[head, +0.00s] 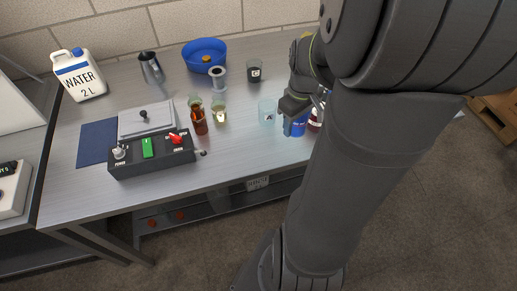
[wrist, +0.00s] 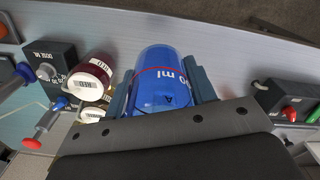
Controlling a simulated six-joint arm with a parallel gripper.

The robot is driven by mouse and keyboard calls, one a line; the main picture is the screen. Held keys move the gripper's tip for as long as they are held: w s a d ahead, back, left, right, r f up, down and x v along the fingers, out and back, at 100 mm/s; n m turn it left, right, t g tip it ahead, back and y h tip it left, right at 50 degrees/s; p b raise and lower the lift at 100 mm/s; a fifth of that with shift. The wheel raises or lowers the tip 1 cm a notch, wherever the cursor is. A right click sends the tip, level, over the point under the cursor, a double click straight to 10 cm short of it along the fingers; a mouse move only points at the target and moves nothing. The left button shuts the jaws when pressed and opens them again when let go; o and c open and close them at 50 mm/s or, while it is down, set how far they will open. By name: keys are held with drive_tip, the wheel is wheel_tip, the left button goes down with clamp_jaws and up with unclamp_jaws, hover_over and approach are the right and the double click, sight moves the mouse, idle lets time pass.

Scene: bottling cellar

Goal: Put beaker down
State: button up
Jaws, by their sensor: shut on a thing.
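A blue beaker (wrist: 165,82) with a red line, "ml" print and a letter A sits between the two fingers of my gripper (wrist: 168,90) in the wrist view. The fingers are shut on its sides. In the head view the beaker (head: 295,127) shows below my gripper (head: 293,107), at the right part of the grey table (head: 240,155), near its front edge. My arm hides part of it. I cannot tell whether its base touches the table.
A dark red bottle (wrist: 91,79) with a white cap is close beside the held beaker. Brown and yellowish vessels (head: 200,125), a control box (head: 150,152) and a blue bowl (head: 204,50) stand further left.

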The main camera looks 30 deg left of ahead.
drive_tip(key=shift+s+d+f, duration=0.25)
drive_tip(key=shift+s+d, duration=0.55)
drive_tip(key=shift+s+a+f, duration=0.15)
drive_tip(key=shift+a+f, duration=0.1)
hover_over(258, 150)
wheel_tip(258, 150, down, 6)
drive_tip(key=shift+f, duration=2.25)
drive_tip(key=shift+f, duration=0.1)
drive_tip(key=o, duration=1)
drive_tip(key=shift+c, duration=0.2)
wheel_tip(258, 150, up, 12)
